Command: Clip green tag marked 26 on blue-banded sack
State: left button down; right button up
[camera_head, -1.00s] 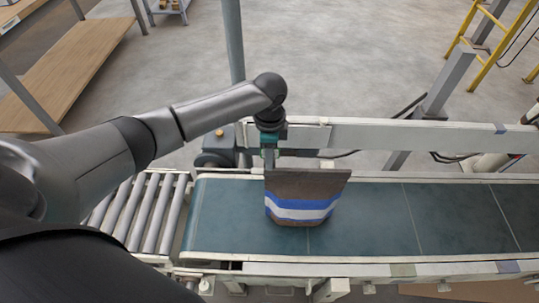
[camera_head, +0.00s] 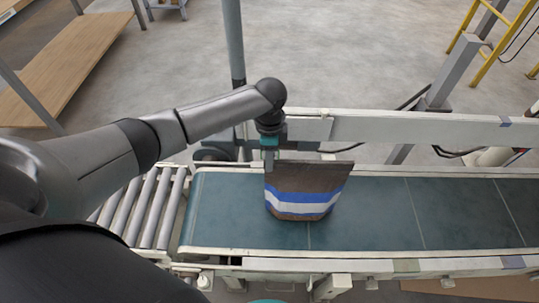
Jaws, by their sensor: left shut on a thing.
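The blue-banded sack (camera_head: 303,204) stands on the dark teal conveyor belt (camera_head: 375,215). It has a brown top, blue bands with a white band between them, and a brown base. My left gripper (camera_head: 269,162) points down at the sack's upper left corner and is shut on it; its fingertips are small and partly hidden. I cannot make out the green tag marked 26.
A pale conveyor rail (camera_head: 420,129) runs behind the belt, and a front rail (camera_head: 350,262) runs along the near side. Grey rollers (camera_head: 150,208) lie left of the belt. A post (camera_head: 233,50) rises behind. The belt right of the sack is clear.

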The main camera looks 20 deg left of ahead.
pick_arm(q)
jog(key=shift+s+f, duration=0.1)
jog(key=shift+f, duration=0.1)
pick_arm(e)
jog(key=shift+a+r, duration=0.15)
jog(key=shift+a, duration=0.15)
pick_arm(q)
jog(key=shift+s+f, duration=0.15)
jog(key=shift+f, duration=0.15)
jog(key=c, duration=0.9)
grip_release()
jog(key=shift+c, duration=0.2)
jog(key=o, duration=0.3)
jog(key=shift+o, duration=1.1)
jog(key=shift+r, duration=0.15)
jog(key=shift+w, duration=0.2)
pick_arm(e)
jog(key=shift+s, duration=0.1)
